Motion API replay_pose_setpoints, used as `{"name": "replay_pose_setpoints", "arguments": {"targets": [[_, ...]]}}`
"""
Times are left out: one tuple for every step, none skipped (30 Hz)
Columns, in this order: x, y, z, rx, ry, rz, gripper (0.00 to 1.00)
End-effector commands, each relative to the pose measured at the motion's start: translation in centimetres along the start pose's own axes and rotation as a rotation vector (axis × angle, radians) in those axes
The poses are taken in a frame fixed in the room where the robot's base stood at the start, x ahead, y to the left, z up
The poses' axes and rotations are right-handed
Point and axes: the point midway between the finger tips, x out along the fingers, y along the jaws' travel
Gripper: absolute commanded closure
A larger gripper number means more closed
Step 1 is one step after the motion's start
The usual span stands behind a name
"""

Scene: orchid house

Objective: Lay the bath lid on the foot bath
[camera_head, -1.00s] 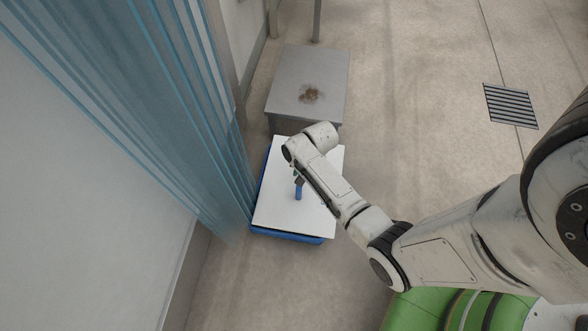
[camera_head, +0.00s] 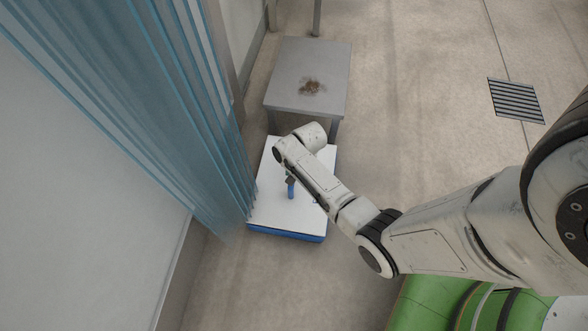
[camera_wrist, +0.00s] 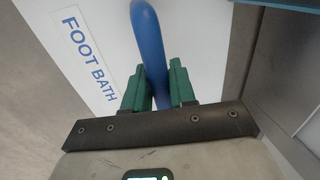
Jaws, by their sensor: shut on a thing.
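The bath lid (camera_head: 265,205) is a flat white panel with an upright blue handle (camera_head: 291,190). It lies over the blue foot bath (camera_head: 285,234), whose blue side shows along the near edge. I cannot tell whether the lid touches the rim all round. My gripper (camera_wrist: 156,72) is shut on the blue handle, its green fingers on either side of it. In the wrist view the lid (camera_wrist: 95,25) carries the words FOOT BATH. My arm hides part of the lid's far right side in the head view.
A grey metal bench (camera_head: 285,75) with a brown dirt patch (camera_head: 310,87) stands just behind the bath. A blue strip curtain (camera_head: 185,110) hangs close along the left, by the wall. The floor (camera_head: 420,90) to the right is clear, with a drain grate (camera_head: 516,100).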

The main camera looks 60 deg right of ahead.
Motion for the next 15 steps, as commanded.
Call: {"name": "replay_pose_setpoints", "arguments": {"targets": [[0.19, -0.01, -0.04, 0.000, 0.001, -0.001, 1.00], [0.27, 0.00, -0.04, -0.001, 0.001, -0.001, 1.00], [0.38, 0.03, -0.04, -0.001, 0.001, -0.001, 1.00], [0.46, 0.04, -0.04, -0.001, 0.001, -0.001, 1.00], [0.54, 0.06, -0.04, -0.001, 0.001, -0.001, 1.00], [0.65, 0.08, -0.04, -0.001, 0.001, -0.001, 1.00], [0.73, 0.10, -0.04, -0.001, 0.001, -0.001, 1.00], [0.80, 0.11, -0.04, -0.001, 0.001, -0.001, 1.00], [0.90, 0.13, -0.04, -0.001, 0.001, -0.001, 1.00], [0.98, 0.14, -0.04, -0.001, 0.001, -0.001, 1.00], [1.04, 0.15, -0.04, -0.001, 0.001, -0.001, 1.00], [1.07, 0.15, -0.05, -0.001, 0.001, -0.001, 1.00], [1.04, 0.15, -0.05, -0.001, 0.002, -0.001, 1.00], [1.01, 0.14, -0.05, -0.001, 0.002, -0.001, 1.00], [1.06, 0.21, 0.01, 0.000, 0.000, 0.000, 0.73]]}}
